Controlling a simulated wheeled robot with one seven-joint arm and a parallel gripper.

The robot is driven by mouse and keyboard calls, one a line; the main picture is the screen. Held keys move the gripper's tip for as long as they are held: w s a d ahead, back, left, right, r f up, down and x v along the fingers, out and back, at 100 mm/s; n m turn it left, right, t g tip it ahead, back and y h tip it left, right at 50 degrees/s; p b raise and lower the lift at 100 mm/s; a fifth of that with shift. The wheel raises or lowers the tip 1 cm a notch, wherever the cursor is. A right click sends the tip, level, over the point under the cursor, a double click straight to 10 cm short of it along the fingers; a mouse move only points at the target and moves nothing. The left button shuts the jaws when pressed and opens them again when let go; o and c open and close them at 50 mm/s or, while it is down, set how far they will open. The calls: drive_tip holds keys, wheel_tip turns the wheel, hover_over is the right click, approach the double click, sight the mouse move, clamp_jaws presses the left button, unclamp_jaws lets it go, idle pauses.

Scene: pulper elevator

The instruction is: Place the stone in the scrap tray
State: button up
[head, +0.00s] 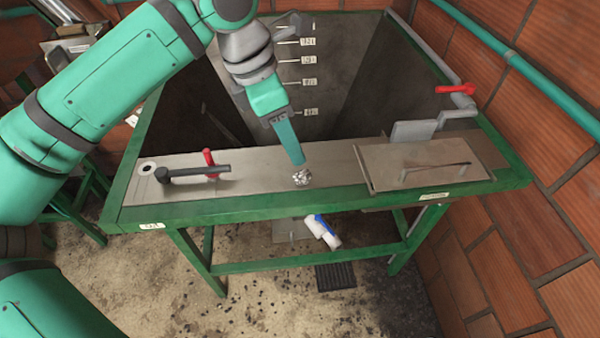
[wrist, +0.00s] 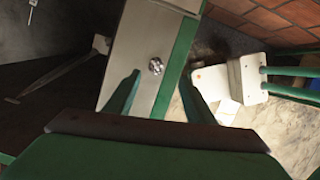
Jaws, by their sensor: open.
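The stone (head: 301,178) is a small, lumpy, silvery-grey piece lying on the grey metal ledge along the front of the green-framed tank. It also shows in the wrist view (wrist: 156,66), between and beyond the two green fingers. My gripper (head: 298,161) points down just above and behind the stone in the head view. In the wrist view my gripper (wrist: 163,88) is open, with nothing held between its fingers. Whether it touches the stone, I cannot tell. I cannot clearly identify the scrap tray; a grey metal tray-like piece (head: 72,46) shows at the far left, partly cut off.
A black-handled lever (head: 195,172) and a red handle (head: 209,160) are left on the ledge. A raised metal cover (head: 425,165) is at right. The deep tank (head: 350,90) opens behind. A red lever (head: 455,89) and brick wall (head: 545,95) bound the right.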

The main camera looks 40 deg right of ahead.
hover_over(301, 173)
drive_tip(key=a, duration=0.2)
wheel_tip(301, 173, down, 5)
drive_tip(key=shift+w+d+f, duration=0.1)
drive_tip(key=shift+w+f, duration=0.05)
drive_tip(key=shift+f, duration=0.05)
drive_tip(key=shift+w+x, duration=0.15)
drive_tip(key=shift+x, duration=1.15)
drive_tip(key=shift+w+x, duration=0.15)
drive_tip(key=shift+x, duration=1.15)
drive_tip(key=c, duration=1.2)
drive_tip(key=shift+r, duration=0.1)
